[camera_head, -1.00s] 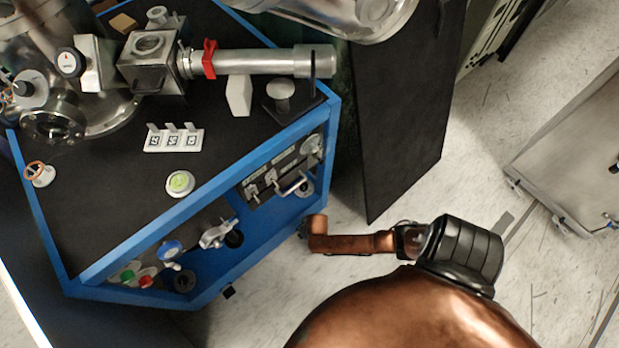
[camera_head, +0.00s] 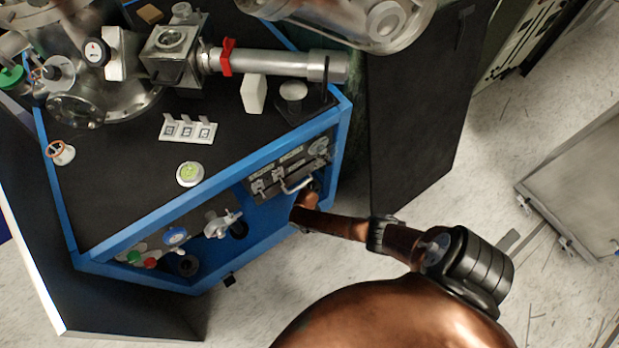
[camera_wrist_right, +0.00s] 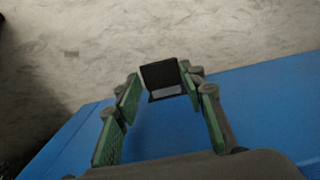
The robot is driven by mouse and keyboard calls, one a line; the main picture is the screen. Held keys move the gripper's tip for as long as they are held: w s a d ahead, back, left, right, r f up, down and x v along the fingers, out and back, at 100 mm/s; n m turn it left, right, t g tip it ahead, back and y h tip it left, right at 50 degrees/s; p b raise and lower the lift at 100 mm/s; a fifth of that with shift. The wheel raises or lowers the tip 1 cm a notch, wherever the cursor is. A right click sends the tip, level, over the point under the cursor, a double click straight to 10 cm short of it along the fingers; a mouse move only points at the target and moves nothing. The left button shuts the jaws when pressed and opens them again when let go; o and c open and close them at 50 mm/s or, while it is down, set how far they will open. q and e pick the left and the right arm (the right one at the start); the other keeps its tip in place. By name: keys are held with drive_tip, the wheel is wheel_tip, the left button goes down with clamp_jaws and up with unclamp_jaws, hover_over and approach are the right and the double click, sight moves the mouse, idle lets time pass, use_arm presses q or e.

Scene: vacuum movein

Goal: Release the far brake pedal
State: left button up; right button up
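A black brake pedal (camera_wrist_right: 160,74) with a pale front edge shows in the right wrist view, beside the blue cart frame (camera_wrist_right: 245,95). My right gripper (camera_wrist_right: 161,88) is open, with its green-padded fingers on either side of the pedal in that view; I cannot tell whether they touch it. In the head view, my right arm reaches to the right end of the blue cart (camera_head: 342,140), and its gripper and the pedal there are hidden. Another black pedal (camera_head: 229,280) sticks out low at the cart's front. My left gripper is not in view.
The cart's front holds a metal handle (camera_head: 298,185), valves and knobs close to my right arm. A dark upright panel (camera_head: 415,130) stands right of the cart. Light floor (camera_head: 345,265) is open in front, and a grey wheeled cart (camera_head: 580,185) stands far right.

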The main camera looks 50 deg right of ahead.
drive_tip(key=o, duration=0.3)
drive_tip(key=shift+o, duration=0.2)
drive_tip(key=shift+a+r, duration=0.1)
wheel_tip(320, 180, up, 7)
drive_tip(key=shift+w+r, duration=0.15)
drive_tip(key=shift+w, duration=0.15)
idle(0.6)
